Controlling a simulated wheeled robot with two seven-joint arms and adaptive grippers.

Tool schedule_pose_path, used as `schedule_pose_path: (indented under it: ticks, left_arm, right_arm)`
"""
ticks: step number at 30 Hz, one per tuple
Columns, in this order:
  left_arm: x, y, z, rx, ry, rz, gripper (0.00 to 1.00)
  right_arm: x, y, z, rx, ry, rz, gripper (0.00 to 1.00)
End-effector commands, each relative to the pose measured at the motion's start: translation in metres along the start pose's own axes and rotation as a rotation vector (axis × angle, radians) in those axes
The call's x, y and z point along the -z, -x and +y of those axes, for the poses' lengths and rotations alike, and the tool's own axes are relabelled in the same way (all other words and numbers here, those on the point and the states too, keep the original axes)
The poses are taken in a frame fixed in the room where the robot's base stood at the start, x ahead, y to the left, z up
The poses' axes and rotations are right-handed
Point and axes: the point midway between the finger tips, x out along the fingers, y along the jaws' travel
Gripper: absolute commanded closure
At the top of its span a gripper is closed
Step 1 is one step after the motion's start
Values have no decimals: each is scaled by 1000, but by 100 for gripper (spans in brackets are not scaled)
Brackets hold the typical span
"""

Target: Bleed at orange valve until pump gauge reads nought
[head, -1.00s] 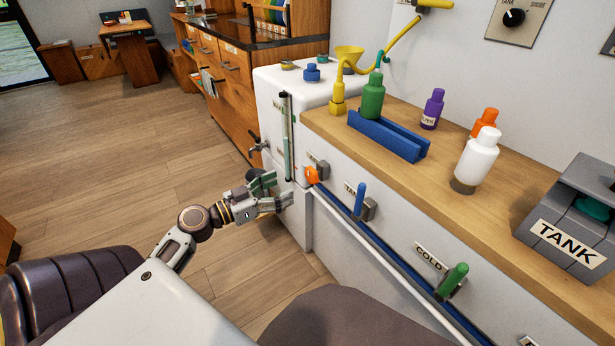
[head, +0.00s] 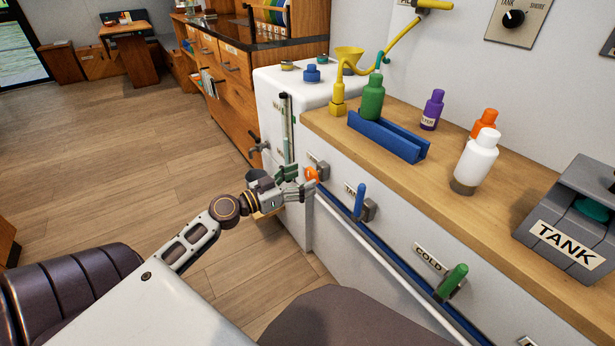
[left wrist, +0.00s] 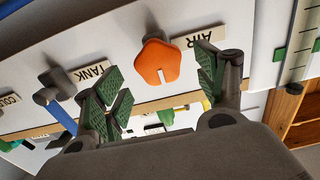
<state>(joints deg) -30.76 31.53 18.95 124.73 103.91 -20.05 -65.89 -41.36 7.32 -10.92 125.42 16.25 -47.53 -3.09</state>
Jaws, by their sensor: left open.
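The orange valve (head: 311,174) is a knob on the white cabinet front, left of the blue-handled TANK valve (head: 360,198). In the left wrist view the orange valve (left wrist: 158,62) is a rounded knob with a white mark, beside an AIR label (left wrist: 199,37). My left gripper (head: 302,180) is open at the orange valve. In the wrist view its green-padded fingers (left wrist: 160,82) stand on either side of the knob, with gaps between them and it. A clear gauge tube (head: 288,130) stands upright on the cabinet's left part; its reading is too small to tell. My right gripper is out of view.
A green-handled COLD valve (head: 453,281) sticks out farther right along the cabinet front. A white rail (head: 385,262) runs below the valves. Bottles and a blue tray (head: 390,138) stand on the wooden counter. The floor to the left is clear.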

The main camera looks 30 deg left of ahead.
Motion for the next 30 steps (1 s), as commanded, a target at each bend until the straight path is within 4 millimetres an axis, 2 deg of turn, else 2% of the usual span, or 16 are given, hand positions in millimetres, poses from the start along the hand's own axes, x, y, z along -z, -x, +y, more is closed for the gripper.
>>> schedule_pose_path:
  ticks: [9,24,30]
  left_arm:
    - [1,-21,0,-2,0,1,28]
    - [0,-27,0,0,-1,1,28]
    - [0,-26,0,0,-1,1,53]
  right_arm:
    - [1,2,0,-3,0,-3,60]
    - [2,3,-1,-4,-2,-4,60]
    - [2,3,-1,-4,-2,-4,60]
